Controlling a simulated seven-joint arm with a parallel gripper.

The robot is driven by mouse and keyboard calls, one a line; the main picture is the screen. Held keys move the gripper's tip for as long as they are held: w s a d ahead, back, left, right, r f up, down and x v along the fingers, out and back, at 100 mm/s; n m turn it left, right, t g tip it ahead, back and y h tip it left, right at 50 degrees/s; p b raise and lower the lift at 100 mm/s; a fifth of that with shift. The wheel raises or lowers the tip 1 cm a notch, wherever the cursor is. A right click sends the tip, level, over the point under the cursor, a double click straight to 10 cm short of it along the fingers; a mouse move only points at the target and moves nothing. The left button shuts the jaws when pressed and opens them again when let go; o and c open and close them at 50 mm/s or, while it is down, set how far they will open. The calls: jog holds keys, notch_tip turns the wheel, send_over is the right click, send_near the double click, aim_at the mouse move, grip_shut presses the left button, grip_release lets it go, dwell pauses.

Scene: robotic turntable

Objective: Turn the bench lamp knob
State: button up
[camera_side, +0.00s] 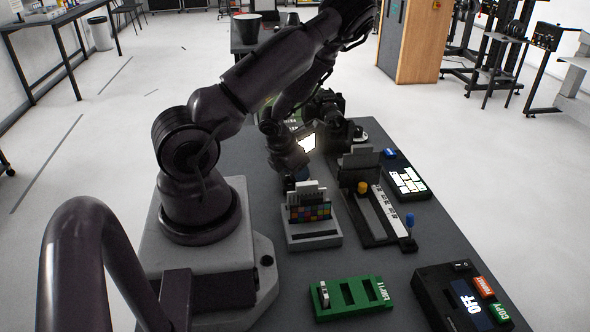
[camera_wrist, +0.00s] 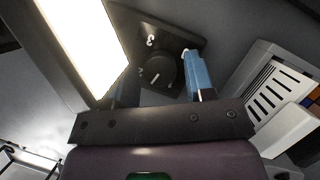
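The bench lamp knob (camera_wrist: 160,72) is a dark round dial with a white pointer line on a dark base plate, ahead of my gripper in the wrist view. My gripper (camera_wrist: 156,80) is open. A blue-padded finger is right of the knob and a darker finger is left of it; I cannot tell whether either touches it. The lit lamp panel (camera_wrist: 82,45) glows white at the left of the wrist view, and also shows in the side view (camera_side: 307,143). In the side view my gripper (camera_side: 288,180) points down and the knob is hidden.
A grey stand with a colour chart (camera_side: 312,212) is close to my gripper. A slider unit (camera_side: 378,215) and a keypad (camera_side: 408,182) lie to the right.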

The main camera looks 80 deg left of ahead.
jog(key=shift+o, duration=0.4)
jog(key=shift+r, duration=0.3)
jog(key=v, duration=1.2)
jog(key=shift+s, duration=0.2)
jog(key=shift+w+d+r, duration=0.1)
jog(key=shift+d, duration=0.1)
